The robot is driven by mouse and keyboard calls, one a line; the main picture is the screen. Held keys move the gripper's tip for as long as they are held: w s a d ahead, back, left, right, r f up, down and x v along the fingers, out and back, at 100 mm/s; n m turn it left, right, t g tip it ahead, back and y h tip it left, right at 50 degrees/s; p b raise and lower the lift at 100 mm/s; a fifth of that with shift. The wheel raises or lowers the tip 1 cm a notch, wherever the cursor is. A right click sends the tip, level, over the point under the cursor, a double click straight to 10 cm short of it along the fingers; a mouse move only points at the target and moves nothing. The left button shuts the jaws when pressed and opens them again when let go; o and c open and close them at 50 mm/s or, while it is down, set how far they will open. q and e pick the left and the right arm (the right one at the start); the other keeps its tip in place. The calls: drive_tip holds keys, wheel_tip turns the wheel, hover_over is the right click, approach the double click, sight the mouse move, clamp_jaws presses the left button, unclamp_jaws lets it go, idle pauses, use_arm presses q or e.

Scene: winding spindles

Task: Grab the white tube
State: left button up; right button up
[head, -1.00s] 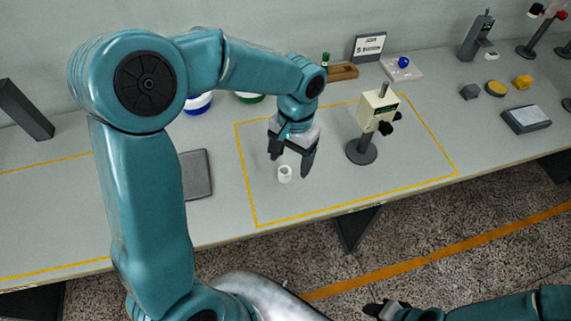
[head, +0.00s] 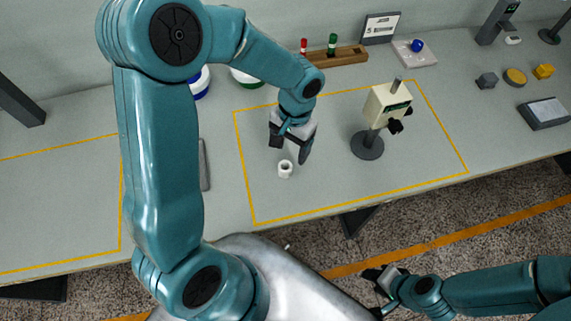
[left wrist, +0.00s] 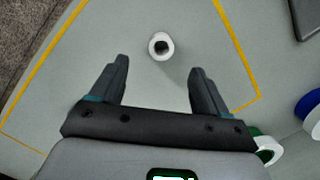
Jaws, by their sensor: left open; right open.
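The white tube (head: 285,169) is short and hollow and stands upright on the table inside the yellow outline. In the left wrist view the tube (left wrist: 161,46) shows its dark round opening and sits beyond the fingertips, between their lines. My left gripper (head: 290,149) is open and empty, just behind and above the tube in the head view. Its two dark fingers (left wrist: 160,76) are apart in the left wrist view and do not touch the tube. My right gripper (head: 378,289) is open at the lower right, over the floor in front of the table.
A cream winding device (head: 387,105) on a dark round stand is right of the tube. A wooden rack (head: 340,56) with red and green spindles is behind. Blue- and green-banded white spools (head: 246,79) stand at the back. The table around the tube is clear.

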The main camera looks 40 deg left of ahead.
sight(285, 167)
use_arm(q)
drive_tip(key=f, duration=0.2)
drive_tip(key=shift+s+d+f, duration=0.1)
drive_tip(key=shift+s+f, duration=0.1)
drive_tip(key=shift+f, duration=0.15)
drive_tip(key=shift+s+f, duration=0.4)
drive_tip(key=shift+f, duration=0.05)
drive_tip(key=f, duration=0.2)
drive_tip(key=f+p, duration=0.1)
drive_tip(key=f, duration=0.1)
drive_tip(key=shift+s+a+f, duration=0.2)
drive_tip(key=shift+f, duration=0.15)
drive_tip(key=c, duration=1.1)
